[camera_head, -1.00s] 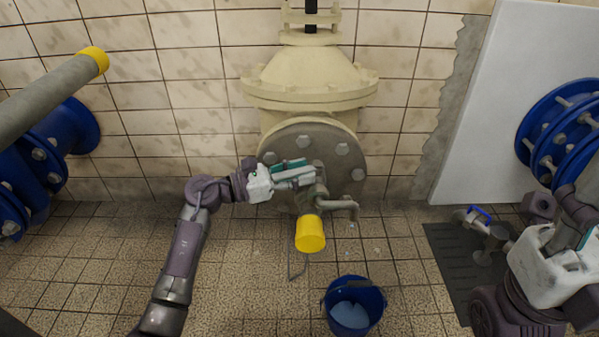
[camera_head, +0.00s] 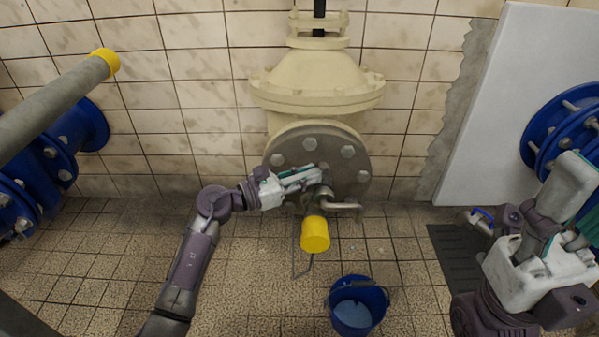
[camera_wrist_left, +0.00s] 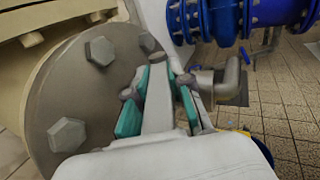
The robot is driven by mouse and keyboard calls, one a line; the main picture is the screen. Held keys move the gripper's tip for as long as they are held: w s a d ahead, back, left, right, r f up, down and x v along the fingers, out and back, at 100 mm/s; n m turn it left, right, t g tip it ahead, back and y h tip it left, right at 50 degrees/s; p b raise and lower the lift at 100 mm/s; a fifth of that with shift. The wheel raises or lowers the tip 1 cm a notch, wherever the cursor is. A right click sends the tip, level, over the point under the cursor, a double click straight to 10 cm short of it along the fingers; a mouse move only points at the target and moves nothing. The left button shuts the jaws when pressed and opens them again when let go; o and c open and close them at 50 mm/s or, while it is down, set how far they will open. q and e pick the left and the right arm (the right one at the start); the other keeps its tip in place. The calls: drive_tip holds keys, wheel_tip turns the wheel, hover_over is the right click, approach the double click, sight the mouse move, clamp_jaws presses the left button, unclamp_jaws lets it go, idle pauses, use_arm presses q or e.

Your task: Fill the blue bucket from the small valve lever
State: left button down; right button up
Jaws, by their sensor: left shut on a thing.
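The small valve lever (camera_wrist_left: 157,105) is a pale grey bar between the teal finger pads of my left gripper (camera_head: 300,178), which is shut on it. The lever sits on a small tap in front of the round grey flange (camera_head: 352,160). The tap's bent spout (camera_head: 343,206) points to the right in the head view. The blue bucket (camera_head: 377,300) stands upright on the floor below the spout, with a lighter blue surface inside that looks like water. My right gripper (camera_head: 560,215) is raised at the right, away from the tap; its fingertips are unclear.
A dark floor mat (camera_head: 455,255) and a small blue-handled valve (camera_head: 482,216) lie to the right. Large blue flanged pipes (camera_head: 75,130) stand at the left. The tiled floor around the bucket is mostly clear.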

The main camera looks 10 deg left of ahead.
use_arm(q)
drive_tip(key=c, duration=1)
unclamp_jaws()
drive_tip(key=shift+c, duration=0.2)
drive_tip(key=shift+a, duration=0.1)
drive_tip(key=v, duration=1.2)
